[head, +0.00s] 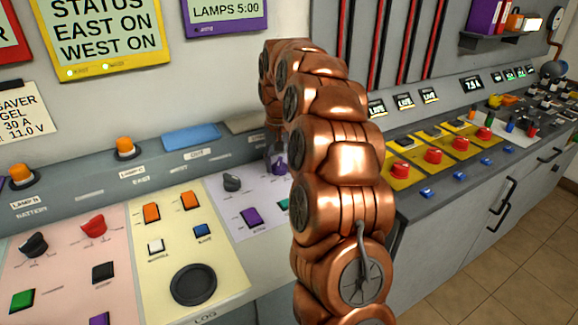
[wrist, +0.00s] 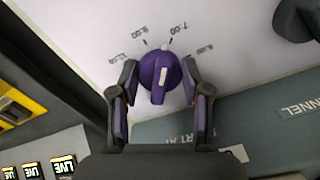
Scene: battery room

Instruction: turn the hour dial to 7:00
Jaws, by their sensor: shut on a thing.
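The hour dial (wrist: 160,68) is a purple knob with a white pointer, on a pale panel in the wrist view. Its pointer is directed up, close to the tick beside the 7:00 label (wrist: 179,28) and slightly to that tick's left. The 9:00 label (wrist: 138,33) is to its left, and smaller labels are on both sides. My gripper (wrist: 160,87) has one finger on each side of the dial and is shut on it. In the head view the purple dial (head: 279,160) shows just left of my copper arm, partly hidden.
A purple sign (head: 226,12) reads LAMPS 5:00. A dark knob (head: 231,182) and a purple button (head: 251,217) are left of my arm. Another dark knob (wrist: 298,18) is at upper right in the wrist view. Yellow panels with red buttons (head: 433,156) lie right of my arm.

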